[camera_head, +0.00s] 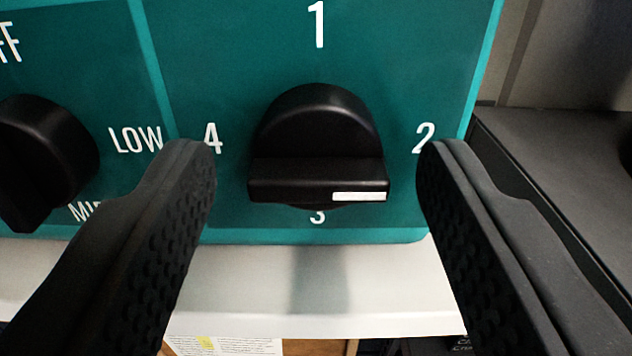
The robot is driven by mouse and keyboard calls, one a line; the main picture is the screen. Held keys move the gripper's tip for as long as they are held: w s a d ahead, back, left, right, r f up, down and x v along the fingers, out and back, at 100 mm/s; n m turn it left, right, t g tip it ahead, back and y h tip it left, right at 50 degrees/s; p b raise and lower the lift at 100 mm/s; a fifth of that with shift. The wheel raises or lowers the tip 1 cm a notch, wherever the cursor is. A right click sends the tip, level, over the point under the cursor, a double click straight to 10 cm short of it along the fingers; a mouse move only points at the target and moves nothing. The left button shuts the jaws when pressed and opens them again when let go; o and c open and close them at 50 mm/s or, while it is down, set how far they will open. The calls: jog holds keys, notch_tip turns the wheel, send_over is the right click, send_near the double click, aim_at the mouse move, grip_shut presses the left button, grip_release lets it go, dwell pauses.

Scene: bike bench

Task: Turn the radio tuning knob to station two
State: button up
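The black tuning knob (318,130) is on a teal radio panel (220,60), with 1 above it, 2 at right, 3 below and 4 at left. Its raised grip bar lies horizontally. A white marker strip (360,197) is on the bar's right half, toward the 2 side. My gripper (317,160) is open, with one dark textured finger left of the knob and one right of it. Gaps show between both fingers and the knob. The left fingertip is by the 4, the right one just below the 2. The 3 is partly hidden by the knob.
A second black knob (45,155) is at the left, beside LOW and other partly hidden lettering. The radio stands over a white surface (320,285). A dark box-like object (560,150) is right of the radio. Printed paper (225,346) shows below.

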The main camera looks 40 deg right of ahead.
jog(key=c, duration=0.9)
jog(key=shift+o, duration=0.2)
jog(key=shift+n+b, duration=0.55)
jog(key=shift+n, duration=0.15)
jog(key=shift+r, duration=0.1)
jog(key=o, duration=1)
jog(key=shift+a, duration=0.1)
jog(key=b+v, duration=0.4)
jog(key=v, duration=0.9)
jog(key=shift+s+a, duration=0.2)
jog(key=shift+s, duration=0.1)
